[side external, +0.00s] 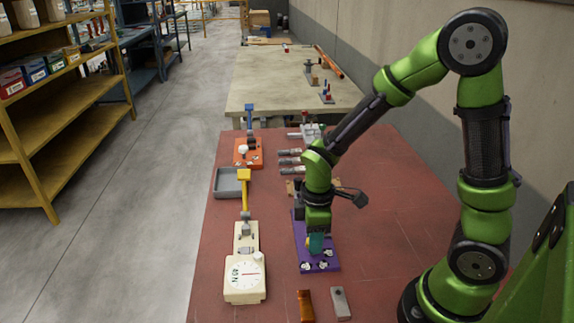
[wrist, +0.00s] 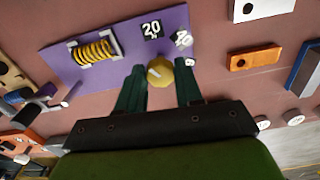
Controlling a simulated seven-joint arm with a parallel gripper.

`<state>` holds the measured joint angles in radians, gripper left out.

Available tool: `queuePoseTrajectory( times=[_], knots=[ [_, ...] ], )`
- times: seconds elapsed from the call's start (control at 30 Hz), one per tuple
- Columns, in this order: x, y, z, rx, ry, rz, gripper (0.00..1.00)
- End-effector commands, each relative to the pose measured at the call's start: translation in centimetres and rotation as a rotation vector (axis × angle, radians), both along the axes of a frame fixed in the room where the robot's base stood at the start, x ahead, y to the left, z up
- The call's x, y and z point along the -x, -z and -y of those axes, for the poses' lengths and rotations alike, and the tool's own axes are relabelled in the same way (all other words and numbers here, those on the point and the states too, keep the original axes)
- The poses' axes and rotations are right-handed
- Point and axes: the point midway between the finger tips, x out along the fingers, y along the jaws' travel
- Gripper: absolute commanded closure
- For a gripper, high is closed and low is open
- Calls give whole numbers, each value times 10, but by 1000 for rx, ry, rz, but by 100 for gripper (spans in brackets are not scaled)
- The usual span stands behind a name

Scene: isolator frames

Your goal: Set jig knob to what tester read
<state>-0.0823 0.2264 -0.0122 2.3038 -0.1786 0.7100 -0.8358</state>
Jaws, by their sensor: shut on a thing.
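The jig is a purple plate (side external: 325,264) on the red table; it also shows in the wrist view (wrist: 120,62) with a yellow spring and number tags 20 and 40 and a third tag partly cut off. My gripper (wrist: 160,80) is shut on the jig's yellow knob (wrist: 160,68), one dark green finger on each side. A pale mark on the knob's top points towards the upper left. In the side view my gripper (side external: 316,243) hides the knob. The cream tester (side external: 245,288) has a round white dial with a red needle; its printed reading is too small to be sure of.
An orange device (side external: 246,160) with a blue lever and a grey tray (side external: 227,183) stand left of the jig. An orange block (side external: 305,305) and a grey metal piece (side external: 340,303) lie near the front edge. Several metal parts lie behind the jig.

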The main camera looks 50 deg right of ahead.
Motion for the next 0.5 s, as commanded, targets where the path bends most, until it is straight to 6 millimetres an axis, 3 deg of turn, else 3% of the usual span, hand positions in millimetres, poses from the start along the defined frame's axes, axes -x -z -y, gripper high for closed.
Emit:
queuePoseTrajectory(
  times=[0.5],
  knots=[
    [1,-1,-1,0,483,0,95]
  ],
)
